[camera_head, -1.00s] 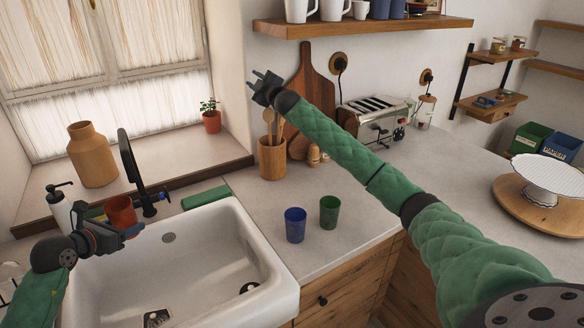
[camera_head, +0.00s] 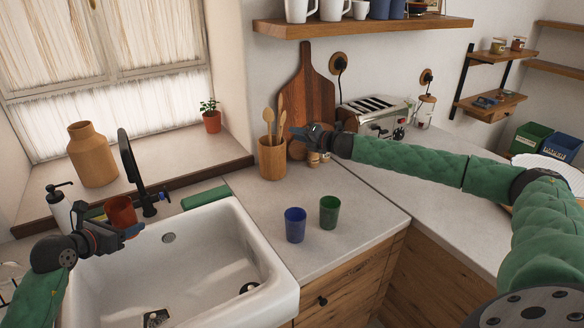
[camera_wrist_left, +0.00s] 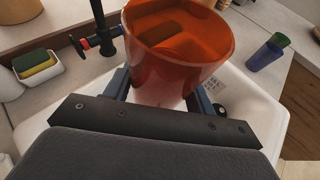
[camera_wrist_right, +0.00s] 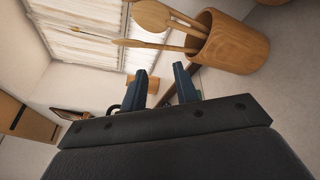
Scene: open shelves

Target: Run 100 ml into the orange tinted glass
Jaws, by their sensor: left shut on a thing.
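My left gripper (camera_head: 118,233) is shut on the orange tinted glass (camera_head: 121,209) and holds it upright near the sink's back left corner. In the left wrist view the glass (camera_wrist_left: 176,55) sits between the fingers; I cannot tell whether it holds water. The black tap (camera_head: 128,158) stands behind the sink, its spout end close above the glass in the head view. Its side handle (camera_head: 164,196) has a blue mark. No stream shows. My right gripper (camera_head: 298,132) is open and empty by the utensil pot; its fingers also show in the right wrist view (camera_wrist_right: 162,84).
The white sink (camera_head: 225,235) lies below the glass. A blue cup (camera_head: 295,226) and a green cup (camera_head: 329,212) stand on the counter. A wooden utensil pot (camera_head: 272,160), a cutting board (camera_head: 312,95) and a toaster (camera_head: 375,116) stand behind. A soap dispenser (camera_head: 60,208) is at left.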

